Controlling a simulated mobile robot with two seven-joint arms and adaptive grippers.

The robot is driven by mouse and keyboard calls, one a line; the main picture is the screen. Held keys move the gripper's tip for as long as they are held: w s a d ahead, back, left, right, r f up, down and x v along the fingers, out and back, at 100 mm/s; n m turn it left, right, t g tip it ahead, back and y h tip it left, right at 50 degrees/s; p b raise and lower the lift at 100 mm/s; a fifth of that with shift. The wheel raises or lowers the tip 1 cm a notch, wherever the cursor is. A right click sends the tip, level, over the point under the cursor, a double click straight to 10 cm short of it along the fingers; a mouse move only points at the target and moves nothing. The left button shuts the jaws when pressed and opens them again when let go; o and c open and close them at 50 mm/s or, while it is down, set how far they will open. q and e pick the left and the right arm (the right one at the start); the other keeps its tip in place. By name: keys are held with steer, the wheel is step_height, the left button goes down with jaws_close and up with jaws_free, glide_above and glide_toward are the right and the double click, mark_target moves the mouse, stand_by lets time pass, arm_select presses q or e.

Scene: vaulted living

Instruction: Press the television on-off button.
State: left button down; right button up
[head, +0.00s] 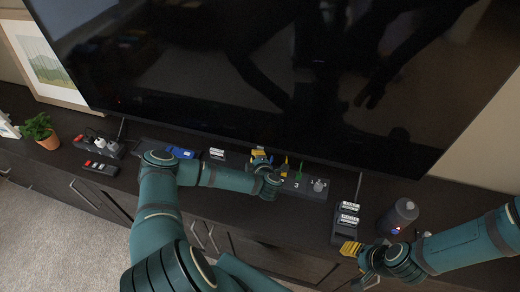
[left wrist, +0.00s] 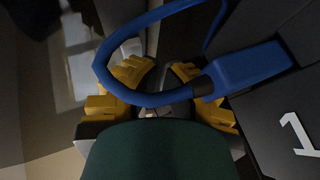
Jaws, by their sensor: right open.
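The television (head: 230,75) is a large black screen filling the upper part of the head view, above a dark cabinet. A tiny red spot (head: 118,99) shows near its lower left; I cannot tell whether it is the button. No on-off button can be made out. My left gripper (head: 260,155) is below the screen's lower edge, largely hidden by its arm. In the left wrist view its yellow fingers (left wrist: 162,70) have a blue loop (left wrist: 103,60) crossing in front of them; whether they grip it is unclear. My right gripper (head: 350,248) is open over the cabinet's front edge.
A framed picture (head: 48,60) leans at left.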

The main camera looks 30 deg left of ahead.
arm_select(q)
steer(key=shift+s+d+p, duration=0.15)
steer(key=shift+s+p, duration=0.2)
steer(key=shift+s, duration=0.4)
steer(key=shift+s+d+p, duration=0.2)
steer(key=shift+s+p, duration=0.2)
steer(key=shift+s, duration=0.3)
steer(key=shift+s+d+p, duration=0.15)
steer(key=shift+s+p, duration=0.25)
steer(key=shift+s, duration=0.25)
steer(key=shift+s+d+p, duration=0.2)
steer(key=shift+s+p, duration=0.15)
steer(key=shift+s, duration=0.45)
steer(key=shift+s+d+p, duration=0.15)
steer(key=shift+s+p, duration=0.15)
steer(key=shift+s, duration=0.5)
